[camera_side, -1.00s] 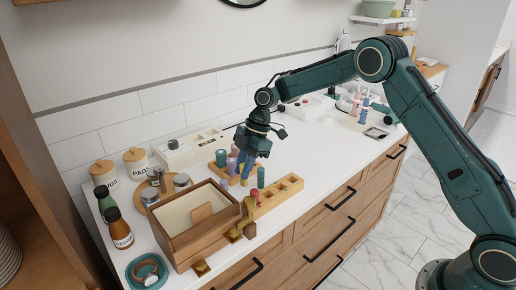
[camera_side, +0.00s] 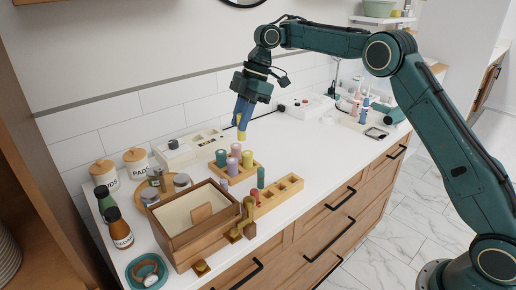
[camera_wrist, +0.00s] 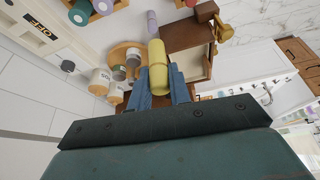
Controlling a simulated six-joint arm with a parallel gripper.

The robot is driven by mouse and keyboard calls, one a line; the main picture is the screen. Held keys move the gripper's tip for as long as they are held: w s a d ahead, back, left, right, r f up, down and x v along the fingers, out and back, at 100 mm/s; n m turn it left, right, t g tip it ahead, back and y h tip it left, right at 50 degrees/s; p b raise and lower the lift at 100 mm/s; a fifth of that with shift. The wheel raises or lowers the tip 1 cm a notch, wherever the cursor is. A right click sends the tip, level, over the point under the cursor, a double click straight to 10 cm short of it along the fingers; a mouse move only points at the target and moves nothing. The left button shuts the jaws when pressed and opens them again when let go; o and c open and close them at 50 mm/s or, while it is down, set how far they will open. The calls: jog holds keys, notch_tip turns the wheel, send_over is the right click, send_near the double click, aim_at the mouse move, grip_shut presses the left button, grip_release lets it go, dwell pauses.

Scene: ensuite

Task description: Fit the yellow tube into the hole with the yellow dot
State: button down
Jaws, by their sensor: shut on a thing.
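My gripper (camera_side: 242,120) has blue fingers shut on a yellow tube (camera_side: 241,133), held in the air above the counter. The tube also shows between the fingers in the wrist view (camera_wrist: 158,66). Below it stands a wooden rack (camera_side: 254,171) with a teal tube (camera_side: 221,158), purple tubes (camera_side: 235,151) and another yellow tube (camera_side: 247,159). A long light-wood block (camera_side: 290,184) with open holes lies nearer the front edge. A green tube (camera_side: 261,177) stands at it. I cannot make out a yellow dot.
A wooden box (camera_side: 205,220) with brown walls stands left of the block, with brass pieces (camera_side: 234,236) in front. Jars (camera_side: 136,160) and bottles (camera_side: 119,228) stand at the left. A white switch box (camera_side: 190,148) is by the wall.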

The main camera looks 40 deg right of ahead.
jog(key=shift+d+r, duration=0.1)
jog(key=shift+r, duration=0.25)
dwell(0.6)
jog(key=shift+s+r, duration=0.15)
jog(key=s+d+n, duration=0.1)
jog(key=s+d, duration=0.1)
jog(key=s, duration=0.5)
jog(key=shift+d+r, duration=0.35)
jog(key=shift+f, duration=0.1)
notch_tip(320, 180, down, 16)
jog(key=shift+r, duration=0.2)
dwell(0.5)
